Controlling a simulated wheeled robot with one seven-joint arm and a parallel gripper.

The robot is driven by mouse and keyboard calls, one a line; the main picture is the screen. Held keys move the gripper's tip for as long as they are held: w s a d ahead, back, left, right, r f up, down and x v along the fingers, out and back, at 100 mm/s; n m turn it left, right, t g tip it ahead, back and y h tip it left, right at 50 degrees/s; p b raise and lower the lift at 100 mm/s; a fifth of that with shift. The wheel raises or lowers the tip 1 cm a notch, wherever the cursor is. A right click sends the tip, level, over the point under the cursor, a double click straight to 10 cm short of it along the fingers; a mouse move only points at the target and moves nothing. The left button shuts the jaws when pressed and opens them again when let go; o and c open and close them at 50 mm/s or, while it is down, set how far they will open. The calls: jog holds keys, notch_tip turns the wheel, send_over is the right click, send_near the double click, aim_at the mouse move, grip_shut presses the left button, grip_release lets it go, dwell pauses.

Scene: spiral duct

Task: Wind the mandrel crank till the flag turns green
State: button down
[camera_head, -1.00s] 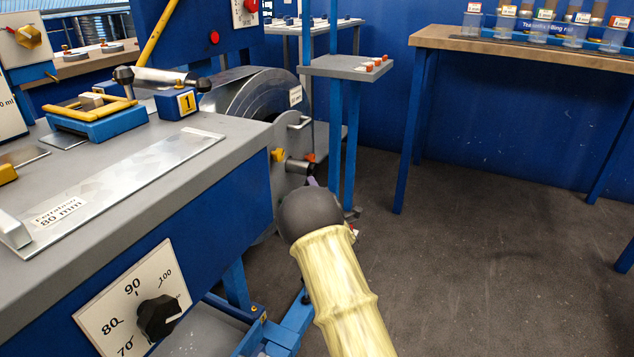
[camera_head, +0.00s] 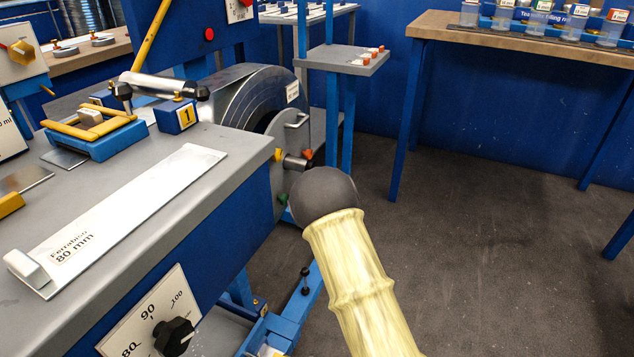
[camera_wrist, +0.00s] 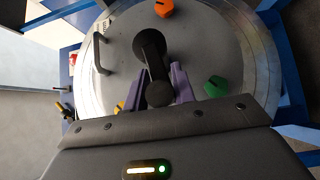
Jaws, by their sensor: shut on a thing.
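The mandrel's round grey end plate (camera_wrist: 195,45) faces me in the wrist view, and its drum (camera_head: 240,95) stands behind the bench in the head view. The dark crank (camera_wrist: 150,45) sits on the plate. My gripper (camera_wrist: 160,92) is shut on the crank's dark handle (camera_wrist: 158,94), one purple finger on each side. Three coloured markers sit around the crank: orange (camera_wrist: 164,8), green (camera_wrist: 215,86) and yellow (camera_wrist: 119,107). I cannot tell which is the flag. In the head view my dark wrist hides my gripper.
A grey bench (camera_head: 215,140) with a metal strip (camera_head: 130,210) and a dial (camera_head: 150,325) is at the left. A blue post stand with a small shelf (camera_head: 340,60) is beside the drum. A wooden table (camera_head: 500,50) stands back right. The dark floor between is open.

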jog(key=shift+s+d+f, duration=0.1)
jog(key=shift+d+f, duration=0.05)
jog(key=shift+f, duration=0.4)
jog(key=c, duration=1.3)
grip_release()
jog(key=shift+r, duration=0.15)
jog(key=shift+r, duration=0.1)
jog(key=p+v, duration=0.2)
jog(key=v, duration=0.6)
jog(key=p+v, duration=0.2)
jog(key=v, duration=0.7)
jog(key=shift+s+p, duration=0.1)
jog(key=shift+p, duration=0.3)
